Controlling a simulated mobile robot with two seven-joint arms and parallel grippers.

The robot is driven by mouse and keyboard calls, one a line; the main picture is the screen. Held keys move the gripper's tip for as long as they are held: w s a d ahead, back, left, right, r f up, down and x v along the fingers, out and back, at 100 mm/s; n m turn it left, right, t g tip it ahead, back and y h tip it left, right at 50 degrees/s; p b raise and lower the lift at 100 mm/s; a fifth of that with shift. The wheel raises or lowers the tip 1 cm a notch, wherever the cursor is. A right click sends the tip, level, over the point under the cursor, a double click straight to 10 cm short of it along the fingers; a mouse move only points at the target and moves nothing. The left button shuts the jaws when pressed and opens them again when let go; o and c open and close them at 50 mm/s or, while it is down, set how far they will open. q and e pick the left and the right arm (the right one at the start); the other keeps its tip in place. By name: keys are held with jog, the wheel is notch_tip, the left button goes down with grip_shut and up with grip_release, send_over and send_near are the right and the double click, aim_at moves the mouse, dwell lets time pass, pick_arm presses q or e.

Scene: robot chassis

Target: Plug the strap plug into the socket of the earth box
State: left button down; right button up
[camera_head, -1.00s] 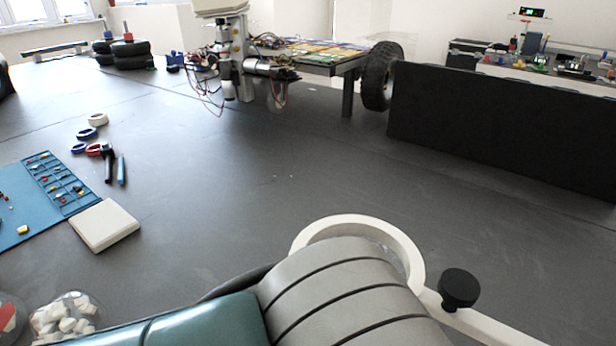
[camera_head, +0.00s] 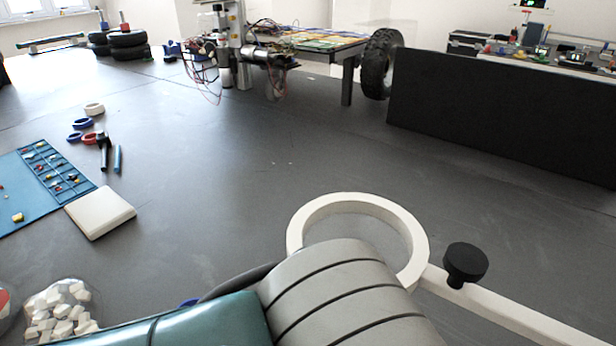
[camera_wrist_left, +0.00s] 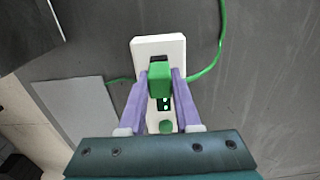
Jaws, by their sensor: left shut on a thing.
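In the left wrist view, my left gripper (camera_wrist_left: 162,74) has its two purple fingers shut on the green strap plug (camera_wrist_left: 159,80). The plug is over the white earth box (camera_wrist_left: 147,46), covering part of its face. A dark patch, perhaps the socket (camera_wrist_left: 158,60), shows just beyond the plug. I cannot tell whether the plug is above the socket or partly in it. A black strip with light dots and a green round spot (camera_wrist_left: 166,126) sit lower on the box, between the fingers. A green cord (camera_wrist_left: 221,45) curves on the right. My right gripper is not in view.
A grey square pad (camera_wrist_left: 75,108) lies left of the box. In the head view, a white ring (camera_head: 300,225) with a black knob (camera_head: 466,263) stands beyond my arm. A white block (camera_head: 100,211) and a blue tray (camera_head: 30,205) lie left. The middle bench is clear.

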pick_arm(q)
jog(key=c, duration=0.5)
grip_release()
jog(key=shift+r, duration=0.1)
notch_tip(320, 180, up, 8)
jog(key=shift+r+p, duration=0.2)
jog(key=shift+p, duration=1)
jog(key=shift+r, duration=0.7)
